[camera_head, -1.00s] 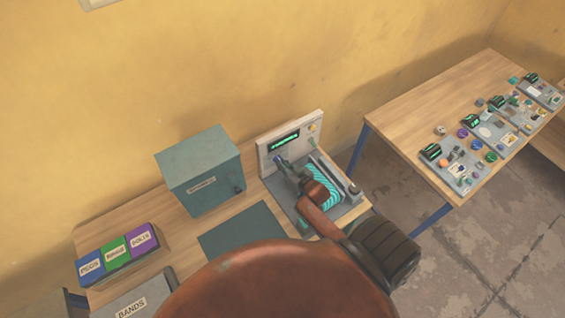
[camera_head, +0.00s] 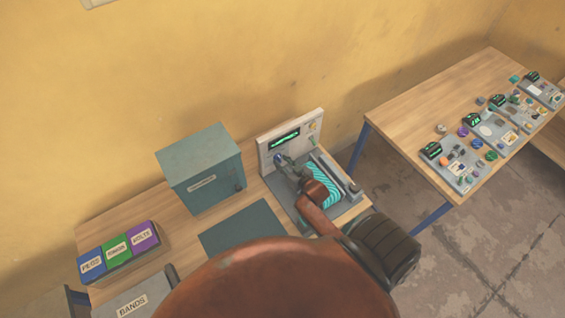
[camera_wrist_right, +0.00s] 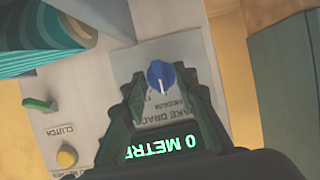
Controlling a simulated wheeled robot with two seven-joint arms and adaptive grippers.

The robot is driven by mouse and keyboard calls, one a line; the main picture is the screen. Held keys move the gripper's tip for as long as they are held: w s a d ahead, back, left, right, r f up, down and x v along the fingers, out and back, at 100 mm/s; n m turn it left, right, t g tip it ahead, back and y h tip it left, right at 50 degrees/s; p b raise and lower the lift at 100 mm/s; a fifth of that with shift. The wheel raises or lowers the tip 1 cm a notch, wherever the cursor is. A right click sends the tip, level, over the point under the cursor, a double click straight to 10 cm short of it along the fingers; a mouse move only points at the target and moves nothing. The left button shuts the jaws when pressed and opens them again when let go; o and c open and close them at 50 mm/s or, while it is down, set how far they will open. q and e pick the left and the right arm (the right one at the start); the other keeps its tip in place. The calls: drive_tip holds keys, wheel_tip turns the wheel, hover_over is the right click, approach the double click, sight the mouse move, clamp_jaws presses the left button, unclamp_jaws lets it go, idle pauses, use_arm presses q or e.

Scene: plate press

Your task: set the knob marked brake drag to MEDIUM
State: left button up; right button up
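The blue knob (camera_wrist_right: 160,76) sits on the pale upright panel of the press (camera_head: 313,130), on a grey plate (camera_wrist_right: 125,65) with a partly hidden label reading "AKE DRAG". In the head view the right gripper (camera_head: 284,162) reaches the panel's lower left. My left gripper is not in view.
The wrist view shows a yellow knob (camera_wrist_right: 67,157), a "CLUTCH" label, a green lever (camera_wrist_right: 38,104) and a lit screen (camera_wrist_right: 163,147) reading "0 METRE". A teal-striped roll (camera_head: 325,193) lies on the press. A teal cabinet (camera_head: 200,170) stands left of it.

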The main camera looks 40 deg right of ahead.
drive_tip(key=v, duration=1.2)
drive_tip(key=shift+s+f, duration=0.1)
idle(0.4)
